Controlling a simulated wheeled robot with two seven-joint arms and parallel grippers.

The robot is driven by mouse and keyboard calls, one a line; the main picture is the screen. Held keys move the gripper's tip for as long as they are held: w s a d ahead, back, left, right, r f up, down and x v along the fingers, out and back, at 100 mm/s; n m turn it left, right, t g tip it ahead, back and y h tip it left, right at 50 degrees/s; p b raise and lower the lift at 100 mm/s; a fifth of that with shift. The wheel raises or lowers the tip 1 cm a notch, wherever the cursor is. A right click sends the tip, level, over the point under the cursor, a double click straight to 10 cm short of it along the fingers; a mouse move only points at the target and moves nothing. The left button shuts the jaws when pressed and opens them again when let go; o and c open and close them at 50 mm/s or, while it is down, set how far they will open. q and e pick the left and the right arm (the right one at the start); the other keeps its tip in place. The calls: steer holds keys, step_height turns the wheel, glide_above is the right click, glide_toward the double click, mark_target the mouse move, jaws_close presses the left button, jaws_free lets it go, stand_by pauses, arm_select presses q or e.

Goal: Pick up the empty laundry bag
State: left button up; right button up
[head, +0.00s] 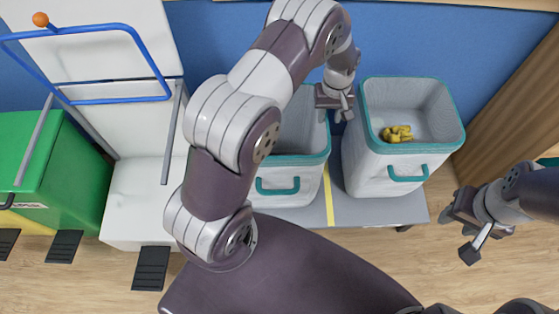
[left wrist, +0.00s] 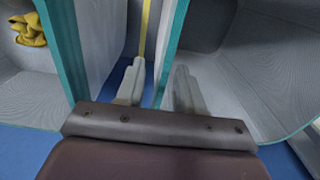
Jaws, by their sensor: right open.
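The empty laundry bag (head: 301,155) is the left of two pale bins with teal rims, upright in the head view. It fills the right of the left wrist view (left wrist: 255,75), its inside bare. My left gripper (head: 337,112) is at its right rim. In the left wrist view the fingers (left wrist: 158,92) are apart, one on each side of the teal rim, with a gap between the rim and the left finger. My arm hides part of the bag. My right gripper (head: 467,232) is open and empty, right of the bags and apart from them.
The second bag (head: 372,172), close on the right, holds a yellow cloth (head: 398,133). Both stand on a grey platform (head: 350,212) with a yellow stripe. A white unit with a blue rail (head: 95,101) and a green bin (head: 60,165) stand left.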

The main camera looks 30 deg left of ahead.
mark_target(324, 127)
arm_select(q)
steer(key=f, duration=0.2)
steer(key=f+b, duration=0.1)
steer(key=f, duration=0.3)
steer(key=shift+s+a+f, duration=0.15)
steer(key=shift+a, duration=0.15)
jaws_close()
stand_by(0.9)
